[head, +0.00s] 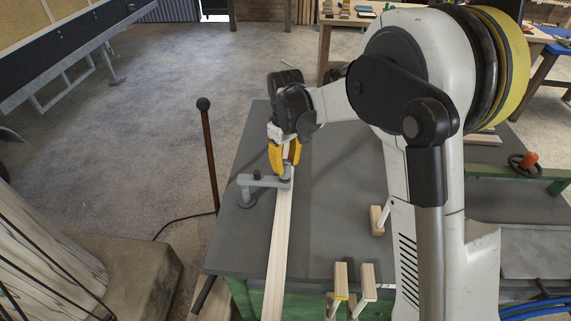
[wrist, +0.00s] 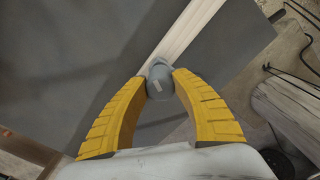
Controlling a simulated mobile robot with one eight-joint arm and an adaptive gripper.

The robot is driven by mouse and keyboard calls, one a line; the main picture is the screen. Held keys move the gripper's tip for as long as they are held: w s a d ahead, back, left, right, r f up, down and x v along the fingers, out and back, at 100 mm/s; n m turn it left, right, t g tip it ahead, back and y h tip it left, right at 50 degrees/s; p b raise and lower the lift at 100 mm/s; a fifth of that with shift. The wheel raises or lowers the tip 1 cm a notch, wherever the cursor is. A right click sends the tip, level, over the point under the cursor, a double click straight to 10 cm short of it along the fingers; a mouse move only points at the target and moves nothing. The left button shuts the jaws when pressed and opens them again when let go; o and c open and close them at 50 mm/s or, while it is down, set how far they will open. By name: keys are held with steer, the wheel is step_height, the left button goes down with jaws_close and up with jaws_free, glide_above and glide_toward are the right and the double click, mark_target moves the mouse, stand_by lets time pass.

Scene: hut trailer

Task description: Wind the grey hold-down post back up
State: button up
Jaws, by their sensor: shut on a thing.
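The grey hold-down post (head: 286,182) stands at the end of a grey arm (head: 258,182) on the dark machine table, over a pale wooden strip (head: 279,240). My gripper (head: 285,167) points down onto the post from above, with its yellow fingers on either side of the top. In the wrist view my gripper (wrist: 160,82) is shut on the grey round knob (wrist: 160,84) of the post, one finger at each side. The strip (wrist: 190,30) runs away beneath the knob. The lower end of the post is partly hidden by the knob in the wrist view.
The dark table top (head: 335,215) is bare to the right of the strip. Small wooden blocks (head: 341,281) sit at its front edge. A dark rod with a ball top (head: 204,104) rises by its left side. A handwheel (head: 523,163) is at the right.

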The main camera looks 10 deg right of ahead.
mark_target(286, 163)
steer(key=shift+n, duration=0.6)
steer(key=o, duration=1.2)
step_height(286, 163, up, 12)
